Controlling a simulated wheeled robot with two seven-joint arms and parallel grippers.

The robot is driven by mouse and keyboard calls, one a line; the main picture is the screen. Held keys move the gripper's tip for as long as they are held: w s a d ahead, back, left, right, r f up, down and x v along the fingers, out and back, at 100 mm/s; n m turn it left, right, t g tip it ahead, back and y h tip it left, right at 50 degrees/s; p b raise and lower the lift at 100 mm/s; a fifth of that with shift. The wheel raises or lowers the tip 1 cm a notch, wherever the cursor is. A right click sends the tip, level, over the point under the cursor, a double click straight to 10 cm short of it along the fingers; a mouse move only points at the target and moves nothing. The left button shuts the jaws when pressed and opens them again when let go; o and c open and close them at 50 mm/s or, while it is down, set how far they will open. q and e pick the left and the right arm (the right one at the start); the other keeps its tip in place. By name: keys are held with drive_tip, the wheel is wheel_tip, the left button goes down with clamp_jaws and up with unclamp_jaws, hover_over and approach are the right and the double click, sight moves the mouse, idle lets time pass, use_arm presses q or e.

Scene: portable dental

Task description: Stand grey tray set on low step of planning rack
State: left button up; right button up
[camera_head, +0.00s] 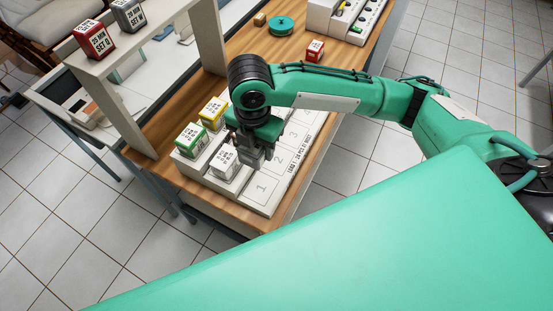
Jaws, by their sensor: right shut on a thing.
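The planning rack (262,190) is a white stepped block on the wooden table, with numbered places on its low step. My right gripper (250,160) is over the rack, pointing down and shut on a pale grey-white labelled box (224,163). The box looks upright, at the rack's near end beside place 1. I cannot tell whether its base touches a step. The gripper hides part of it. Another box, darker grey (128,15), stands on the raised shelf at the upper left. My left gripper is not in view.
A green-topped box (192,140) and a yellow-topped box (213,113) stand on the rack's higher step. A red box (92,40) is on the shelf (140,40). Another red box (315,51), a round green case (281,26) and a white organiser (320,15) are farther back.

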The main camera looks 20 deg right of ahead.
sight(262, 188)
wheel_tip(262, 188, down, 19)
drive_tip(key=p, duration=0.2)
drive_tip(key=shift+r+p, duration=0.1)
drive_tip(key=shift+p, duration=0.3)
drive_tip(key=shift+f, duration=0.2)
drive_tip(key=o, duration=0.8)
drive_tip(key=shift+r, duration=0.1)
wheel_tip(262, 188, up, 12)
drive_tip(key=b, duration=0.2)
drive_tip(key=shift+r+b, duration=0.15)
drive_tip(key=shift+b, duration=0.2)
